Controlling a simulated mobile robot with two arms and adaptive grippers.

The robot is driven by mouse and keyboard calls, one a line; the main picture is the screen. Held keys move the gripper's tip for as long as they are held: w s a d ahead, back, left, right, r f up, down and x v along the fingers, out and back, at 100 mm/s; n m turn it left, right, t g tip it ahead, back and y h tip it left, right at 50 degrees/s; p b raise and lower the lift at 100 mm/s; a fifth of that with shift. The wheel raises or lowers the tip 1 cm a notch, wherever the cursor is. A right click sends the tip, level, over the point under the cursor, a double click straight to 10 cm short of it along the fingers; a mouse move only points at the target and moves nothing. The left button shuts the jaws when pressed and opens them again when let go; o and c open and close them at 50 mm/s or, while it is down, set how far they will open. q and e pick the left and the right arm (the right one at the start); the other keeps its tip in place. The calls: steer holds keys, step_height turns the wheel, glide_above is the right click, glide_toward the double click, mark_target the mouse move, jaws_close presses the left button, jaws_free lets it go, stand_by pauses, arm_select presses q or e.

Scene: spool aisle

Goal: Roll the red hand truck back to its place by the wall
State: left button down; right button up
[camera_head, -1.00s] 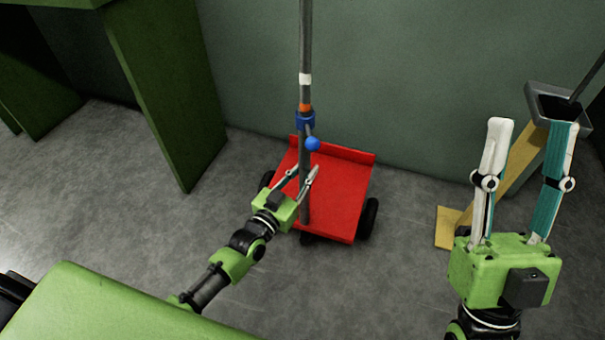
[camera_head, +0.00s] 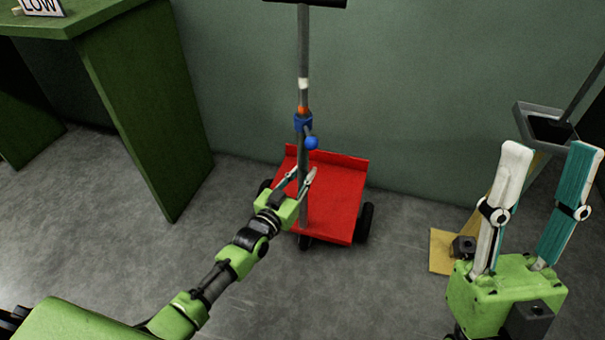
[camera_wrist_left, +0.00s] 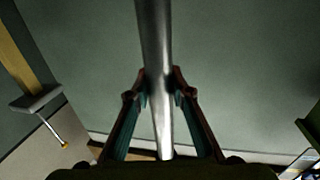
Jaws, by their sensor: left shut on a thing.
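The red hand truck (camera_head: 335,205) stands upright on the floor close to the green wall, its red platform on small black wheels. Its grey pole (camera_head: 303,65) rises to a dark crossbar handle at the top edge, with a blue clamp and blue knob partway up. My left gripper (camera_head: 301,181) is shut on the pole below the knob. In the left wrist view the pole (camera_wrist_left: 156,60) runs between the two fingers. My right gripper (camera_head: 545,180) is at the right, fingers spread apart and empty, away from the truck.
A green bench (camera_head: 150,110) with a sign (camera_head: 42,7) stands at the left. At the right, a grey tray-like holder (camera_head: 545,127) on a wooden post with a yellow foot (camera_head: 441,250) stands by the wall. Grey floor (camera_head: 350,290) is clear in front of the truck.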

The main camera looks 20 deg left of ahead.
arm_select(q)
steer(key=c, duration=1.8)
jaws_free()
steer(key=shift+w+r, duration=0.25)
steer(key=shift+f, duration=0.2)
steer(key=v, duration=1.2)
steer(key=shift+r, duration=0.1)
